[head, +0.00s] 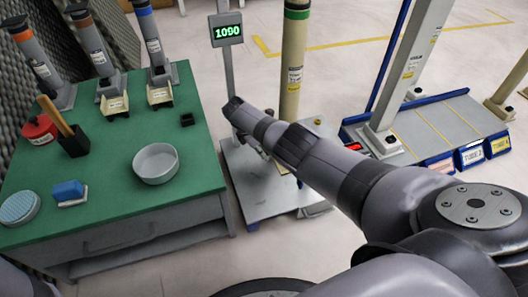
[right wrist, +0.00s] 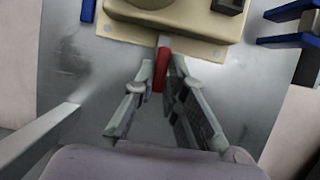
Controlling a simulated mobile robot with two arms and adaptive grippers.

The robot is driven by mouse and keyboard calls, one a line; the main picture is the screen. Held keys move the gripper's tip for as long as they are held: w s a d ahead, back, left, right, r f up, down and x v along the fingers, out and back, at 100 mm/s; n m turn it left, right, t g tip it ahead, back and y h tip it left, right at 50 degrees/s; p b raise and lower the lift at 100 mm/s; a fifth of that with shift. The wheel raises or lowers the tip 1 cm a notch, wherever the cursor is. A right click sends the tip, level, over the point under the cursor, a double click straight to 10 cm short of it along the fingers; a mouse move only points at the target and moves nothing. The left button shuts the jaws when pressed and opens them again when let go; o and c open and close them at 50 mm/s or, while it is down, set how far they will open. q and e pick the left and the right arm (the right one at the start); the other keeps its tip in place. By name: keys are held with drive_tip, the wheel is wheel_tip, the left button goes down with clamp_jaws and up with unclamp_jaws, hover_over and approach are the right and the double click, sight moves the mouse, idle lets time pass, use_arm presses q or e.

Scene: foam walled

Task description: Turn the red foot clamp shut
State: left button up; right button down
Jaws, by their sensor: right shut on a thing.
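The red foot clamp (right wrist: 161,72) shows in the right wrist view as a short red lever at the edge of a cream base plate (right wrist: 120,22). My right gripper (right wrist: 162,78) has its two fingers closed around the lever, one on each side. In the head view my right arm reaches in from the right, and its forearm and wrist hide the clamp. The cream column with a green band (head: 293,55) stands behind my wrist, its foot mostly hidden. My left gripper is not in view.
A grey metal platform (head: 245,190) lies under my wrist, with a post and display reading 1090 (head: 226,29). A green-topped bench (head: 110,185) with several items stands at the left. A blue-edged rack (head: 440,120) stands at the right. Bare floor lies between.

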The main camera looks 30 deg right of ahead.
idle(0.4)
drive_tip(key=c, duration=1.6)
unclamp_jaws()
drive_tip(key=shift+c, duration=0.2)
drive_tip(key=v, duration=1.2)
drive_tip(key=shift+d+f, duration=0.1)
